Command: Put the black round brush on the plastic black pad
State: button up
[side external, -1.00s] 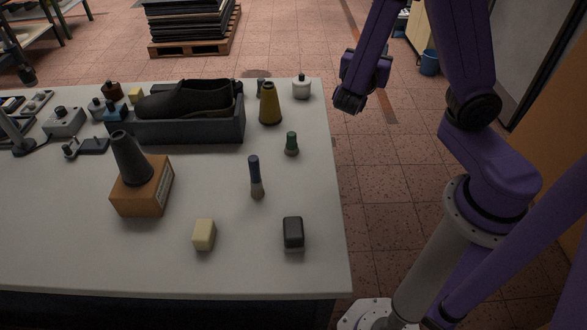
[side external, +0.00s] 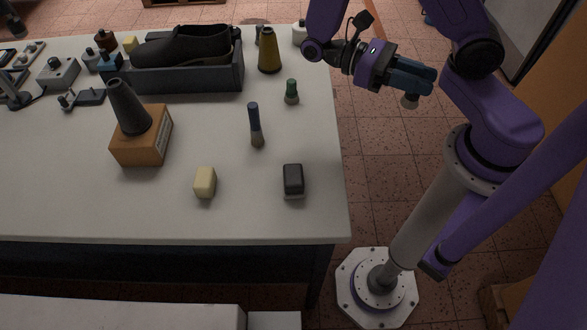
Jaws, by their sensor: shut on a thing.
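My gripper (side external: 424,80) is at the upper right, beyond the table's right edge and above the floor. Its blue-grey fingers are shut on a small round brush (side external: 409,101), whose pale grey-brown lower end hangs below them. The fingers hide the rest of it, so its black part does not show. A black rounded block with a pale underside (side external: 293,179) lies near the table's front right corner. A flat dark piece with a small knob (side external: 88,97) lies at the left. I cannot tell which of these two is the plastic black pad.
On the table (side external: 240,215) stand a blue-handled brush (side external: 255,125), a green-topped brush (side external: 291,92), a yellow cone (side external: 269,50), a cream block (side external: 205,182) and a dark cone on an orange box (side external: 140,149). A dark tray (side external: 190,80) holds a black shoe (side external: 183,47). The front right surface has free room.

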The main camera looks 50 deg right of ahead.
jog(key=s+a+r+m+y, duration=0.1)
jog(key=a+r+m+y, duration=0.2)
jog(key=a+m+y, duration=0.45)
jog(key=w+a+r+m+t+y, duration=0.5)
jog(key=a+y, duration=0.2)
jog(key=w+a+r+m+t+y, duration=0.5)
jog(key=w+a+r+y, duration=0.1)
jog(key=a+y, duration=0.15)
send_over(294, 174)
notch_tip(294, 174, down, 15)
jog(key=shift+n, duration=0.35)
jog(key=shift+f, duration=4.5)
jog(key=shift+f, duration=0.1)
jog(key=o, duration=1)
jog(key=shift+o, duration=0.2)
